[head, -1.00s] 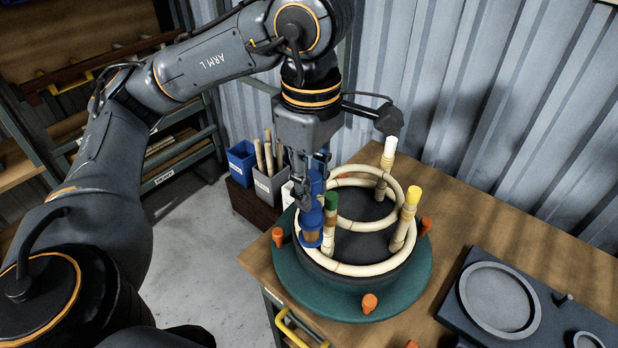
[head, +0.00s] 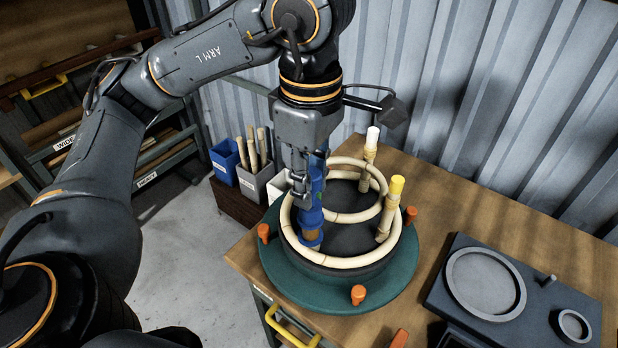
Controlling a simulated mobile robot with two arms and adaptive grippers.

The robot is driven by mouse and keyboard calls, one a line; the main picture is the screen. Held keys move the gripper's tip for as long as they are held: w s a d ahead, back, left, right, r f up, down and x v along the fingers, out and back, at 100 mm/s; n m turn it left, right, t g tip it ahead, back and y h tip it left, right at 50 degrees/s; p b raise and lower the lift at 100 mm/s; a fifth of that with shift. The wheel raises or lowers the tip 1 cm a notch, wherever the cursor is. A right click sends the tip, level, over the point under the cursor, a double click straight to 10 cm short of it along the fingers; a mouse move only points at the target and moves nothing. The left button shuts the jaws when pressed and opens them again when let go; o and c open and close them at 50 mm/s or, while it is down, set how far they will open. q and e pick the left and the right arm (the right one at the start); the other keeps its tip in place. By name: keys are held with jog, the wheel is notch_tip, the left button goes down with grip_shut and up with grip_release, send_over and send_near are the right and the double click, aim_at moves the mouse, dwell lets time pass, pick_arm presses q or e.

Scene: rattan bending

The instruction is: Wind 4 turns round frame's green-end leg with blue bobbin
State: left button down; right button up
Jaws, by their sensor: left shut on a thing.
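The rattan frame (head: 358,262) stands on a round dark former on a teal turntable (head: 315,296). Its yellow-end leg (head: 389,208) and white-end leg (head: 370,145) stand upright. The green-end leg is hidden behind my left gripper and the bobbin. My left gripper (head: 303,196) points down and is shut on the blue bobbin (head: 312,215), which it holds upright at the left of the frame, over the lower ring. Brown binding shows on the bobbin's lower part. Whether the bobbin touches the leg cannot be told. My right gripper is not in view.
Orange pegs (head: 358,295) stand around the turntable's rim. A dark tray (head: 440,290) with round recesses lies on the bench at right. Bare wood lies between turntable and tray.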

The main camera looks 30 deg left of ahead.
pick_arm(q)
jog(key=shift+r+p, duration=4.7)
jog(key=shift+r, duration=0.85)
jog(key=shift+f, duration=0.15)
